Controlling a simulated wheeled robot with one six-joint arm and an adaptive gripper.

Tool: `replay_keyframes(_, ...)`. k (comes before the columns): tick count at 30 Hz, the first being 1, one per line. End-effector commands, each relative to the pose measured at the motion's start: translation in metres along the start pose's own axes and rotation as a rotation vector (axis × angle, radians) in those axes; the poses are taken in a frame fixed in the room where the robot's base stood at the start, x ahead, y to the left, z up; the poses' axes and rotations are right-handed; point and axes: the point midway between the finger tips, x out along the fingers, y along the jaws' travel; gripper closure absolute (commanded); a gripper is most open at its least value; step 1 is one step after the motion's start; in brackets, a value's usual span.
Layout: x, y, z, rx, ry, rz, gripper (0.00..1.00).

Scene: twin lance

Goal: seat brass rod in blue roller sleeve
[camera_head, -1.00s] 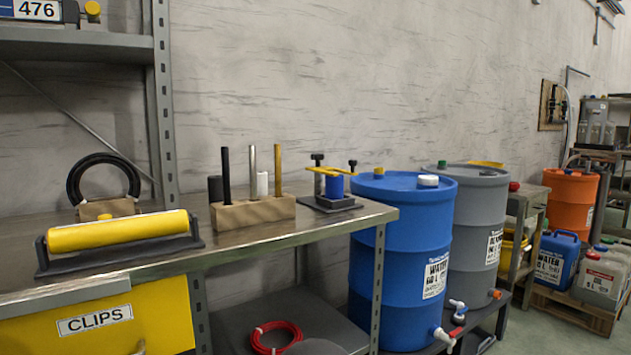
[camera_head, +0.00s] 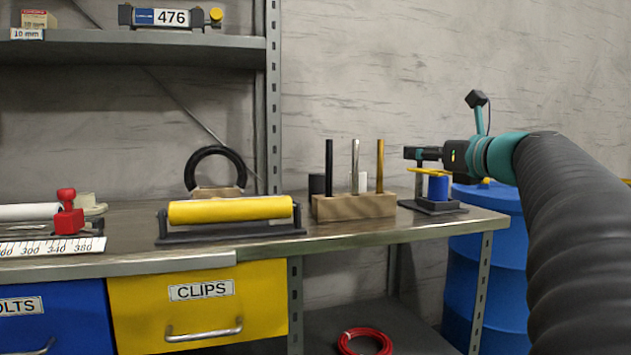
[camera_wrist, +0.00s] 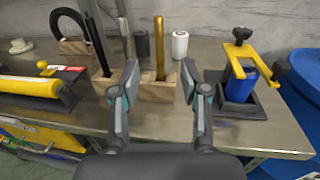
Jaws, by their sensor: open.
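The brass rod (camera_head: 380,165) stands upright at the right end of a wooden block (camera_head: 352,206), beside a silver rod (camera_head: 355,165) and a black rod (camera_head: 329,167). The blue roller sleeve (camera_head: 438,186) sits upright in a dark holder (camera_head: 432,207), under a yellow clamp bar; it also shows in the wrist view (camera_wrist: 241,86). My gripper (camera_head: 409,153) is open and empty, to the right of the brass rod in the head view. In the wrist view the brass rod (camera_wrist: 159,48) appears between the open fingertips (camera_wrist: 160,80), beyond them and apart.
A yellow roller (camera_head: 230,209) lies in a dark cradle left of the block. A white cylinder (camera_wrist: 180,45) and a dark cylinder (camera_wrist: 142,44) stand behind the block. A blue barrel (camera_head: 490,260) stands past the bench's right end. The bench front is clear.

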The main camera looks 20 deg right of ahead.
Motion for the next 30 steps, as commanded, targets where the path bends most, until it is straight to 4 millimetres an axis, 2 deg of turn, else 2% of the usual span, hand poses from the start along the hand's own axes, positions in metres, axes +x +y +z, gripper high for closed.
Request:
replay_keyframes(12,0.068,0.0,0.001,0.01,-0.003,0.003,0.55)
replay_keyframes(22,0.092,0.0,0.001,0.008,-0.003,0.001,0.55)
replay_keyframes(30,0.128,0.002,0.001,0.007,-0.003,0.002,0.55)
